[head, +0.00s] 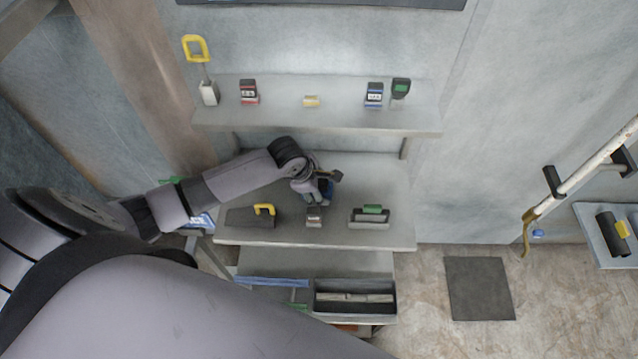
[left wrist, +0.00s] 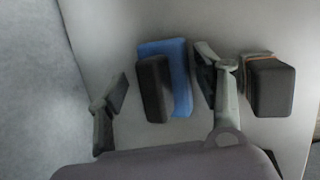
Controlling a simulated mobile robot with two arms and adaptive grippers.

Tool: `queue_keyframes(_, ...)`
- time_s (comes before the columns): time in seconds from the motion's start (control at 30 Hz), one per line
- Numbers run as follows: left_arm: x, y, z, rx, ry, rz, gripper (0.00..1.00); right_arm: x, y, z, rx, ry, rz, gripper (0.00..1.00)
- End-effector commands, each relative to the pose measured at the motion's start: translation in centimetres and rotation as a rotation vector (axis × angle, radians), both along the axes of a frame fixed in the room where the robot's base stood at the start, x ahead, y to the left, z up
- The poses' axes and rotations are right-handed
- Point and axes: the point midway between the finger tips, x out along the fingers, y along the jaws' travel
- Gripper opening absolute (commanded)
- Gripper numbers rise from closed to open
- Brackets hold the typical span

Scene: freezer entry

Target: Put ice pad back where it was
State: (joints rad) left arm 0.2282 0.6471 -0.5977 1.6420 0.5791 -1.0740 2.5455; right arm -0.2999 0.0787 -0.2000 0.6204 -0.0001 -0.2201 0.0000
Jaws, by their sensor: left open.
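A blue block with a black block-like part on one side, which looks like the ice pad (left wrist: 181,75), lies on the middle shelf in the left wrist view. My left gripper (left wrist: 162,80) is open, with one finger on each side of it. The right finger is close to the blue side; I cannot tell whether it touches. In the head view my left gripper (head: 321,183) is over the middle shelf (head: 285,238), and only part of the blue block (head: 327,190) shows beside it. My right gripper is not in view.
A small dark-topped block (head: 314,216) stands close in front of the gripper, between a yellow-handled tool (head: 250,217) and a green-topped handled tool (head: 371,216). The upper shelf (head: 340,121) holds several small items. A dark open box (head: 355,297) is below.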

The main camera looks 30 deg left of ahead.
Motion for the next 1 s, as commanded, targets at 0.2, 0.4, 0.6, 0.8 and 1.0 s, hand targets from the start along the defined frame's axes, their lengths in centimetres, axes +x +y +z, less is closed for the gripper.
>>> queue_keyframes(0.2, 0.1, 0.0, 0.1, -0.001, -0.003, 0.0, 0.62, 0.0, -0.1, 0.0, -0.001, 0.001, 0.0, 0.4)
queue_keyframes(0.4, 0.2, 0.0, -0.5, 0.0, -0.005, -0.002, 0.62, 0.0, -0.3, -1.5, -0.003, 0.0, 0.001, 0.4)
queue_keyframes(0.6, -0.9, 0.2, 3.0, -0.005, -0.007, -0.001, 0.62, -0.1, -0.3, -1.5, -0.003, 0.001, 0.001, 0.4)
queue_keyframes(0.8, -2.3, 0.6, 7.4, -0.002, -0.007, -0.001, 0.62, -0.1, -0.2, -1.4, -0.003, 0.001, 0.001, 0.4)
queue_keyframes(1.0, -3.4, 1.0, 10.2, -0.003, -0.004, 0.001, 0.62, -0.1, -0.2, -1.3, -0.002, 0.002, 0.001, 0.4)
